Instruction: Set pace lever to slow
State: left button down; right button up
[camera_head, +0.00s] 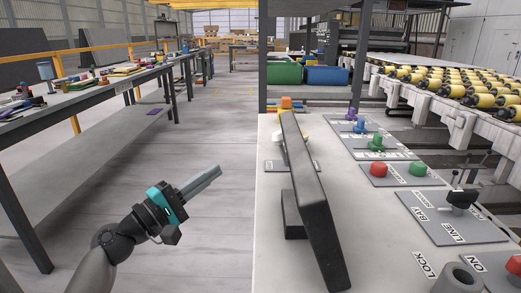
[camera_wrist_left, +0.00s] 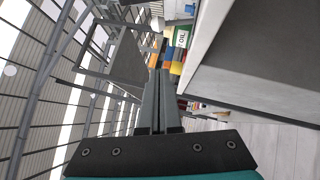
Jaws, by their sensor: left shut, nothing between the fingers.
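My left gripper (camera_head: 205,180) is in the head view, left of the grey console (camera_head: 360,235) and apart from it, over the floor. Its fingers are shut together and empty; the left wrist view shows them pressed side by side (camera_wrist_left: 157,105). On the console, a black-knobbed control (camera_head: 462,198) sits on a plate with labels that include BAY and LINE. Green (camera_head: 375,142) and blue (camera_head: 360,127) knobs stand on plates farther back. I cannot read a pace or slow label, so I cannot tell which control is the pace lever. My right gripper is not in view.
A tall dark panel (camera_head: 315,200) stands on the console and hides part of its left side. Red (camera_head: 378,169) and green (camera_head: 417,169) buttons sit nearby. A cluttered workbench (camera_head: 90,100) is at the left. Clear floor lies between bench and console.

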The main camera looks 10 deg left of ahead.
aim_at(282, 148)
pick_arm(q)
jog(key=shift+w, duration=0.15)
jog(key=x, duration=0.4)
jog(key=s+d+x, duration=0.1)
jog(key=x, duration=0.7)
jog(key=shift+s+d+r, duration=0.15)
jog(key=shift+d+r, duration=0.1)
jog(key=shift+d, duration=0.65)
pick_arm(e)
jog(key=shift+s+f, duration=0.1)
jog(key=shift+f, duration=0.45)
pick_arm(q)
jog(key=shift+p, duration=0.3)
jog(key=shift+r, duration=0.1)
